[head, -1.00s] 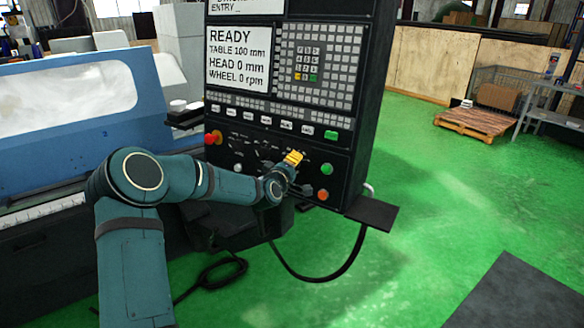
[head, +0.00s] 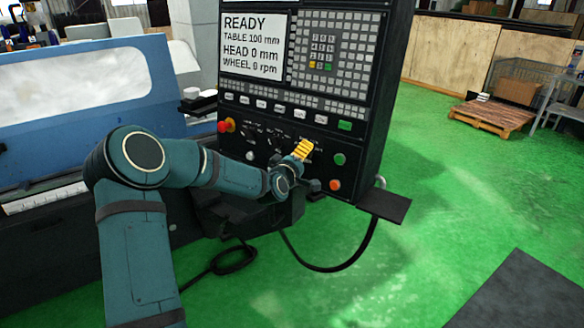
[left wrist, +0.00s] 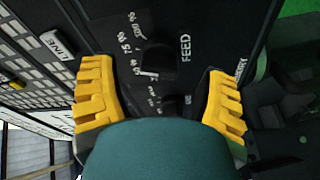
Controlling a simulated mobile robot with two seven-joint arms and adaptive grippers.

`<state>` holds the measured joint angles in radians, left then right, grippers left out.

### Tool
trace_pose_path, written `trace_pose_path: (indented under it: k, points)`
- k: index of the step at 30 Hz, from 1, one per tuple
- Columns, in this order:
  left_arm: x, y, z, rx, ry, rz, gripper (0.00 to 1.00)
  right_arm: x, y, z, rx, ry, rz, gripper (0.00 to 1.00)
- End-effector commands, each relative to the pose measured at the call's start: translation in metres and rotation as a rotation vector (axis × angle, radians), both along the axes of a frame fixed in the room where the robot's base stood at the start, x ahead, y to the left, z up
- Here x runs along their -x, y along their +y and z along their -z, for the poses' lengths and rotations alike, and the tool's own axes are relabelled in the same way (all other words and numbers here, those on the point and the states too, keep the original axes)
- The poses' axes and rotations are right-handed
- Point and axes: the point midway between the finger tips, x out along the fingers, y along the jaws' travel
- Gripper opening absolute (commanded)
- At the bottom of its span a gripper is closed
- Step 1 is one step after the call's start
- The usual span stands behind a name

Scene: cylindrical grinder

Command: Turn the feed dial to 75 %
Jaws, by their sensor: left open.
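The feed dial (left wrist: 157,58) is a dark knob on the black control panel, beside the printed word FEED. In the left wrist view, a pale mark on its lower left edge appears to be near the 50 label; the 75 label is just above that. My left gripper (left wrist: 160,70) is open, with one yellow finger on each side of the dial. Visible gaps separate the fingers from the knob in this view. In the head view my left gripper (head: 303,149) is at the lower part of the panel (head: 362,110) and hides the dial. My right gripper is not in view.
Green (head: 340,159) and orange (head: 335,185) buttons are right of the gripper. A red emergency knob (head: 226,126) is to its left. A second dark dial (left wrist: 168,104) is below the feed dial in the wrist view. A shelf (head: 384,205) juts out from the panel.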

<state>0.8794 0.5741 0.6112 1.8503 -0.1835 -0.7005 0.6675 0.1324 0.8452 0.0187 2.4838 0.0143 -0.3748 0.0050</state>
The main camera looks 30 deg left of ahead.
Motion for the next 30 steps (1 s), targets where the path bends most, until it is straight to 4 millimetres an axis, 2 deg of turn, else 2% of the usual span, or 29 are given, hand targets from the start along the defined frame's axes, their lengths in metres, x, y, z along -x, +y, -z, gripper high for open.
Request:
trace_pose_path:
  k: [1,6,12,18,30]
  points:
    - [0.011,-0.001,-0.002,-0.003,0.002,0.0,0.74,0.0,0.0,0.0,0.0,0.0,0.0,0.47]
    - [0.045,-0.008,-0.006,-0.003,0.001,-0.001,0.74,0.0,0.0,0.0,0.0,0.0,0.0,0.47]
    - [0.074,-0.014,-0.009,-0.002,0.0,-0.001,0.74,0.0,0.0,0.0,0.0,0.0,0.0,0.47]
    - [0.085,-0.016,-0.01,0.0,0.0,-0.001,0.74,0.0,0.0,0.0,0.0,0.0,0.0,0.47]
    - [0.086,-0.016,-0.01,0.001,-0.001,0.0,0.74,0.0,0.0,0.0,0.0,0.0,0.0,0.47]
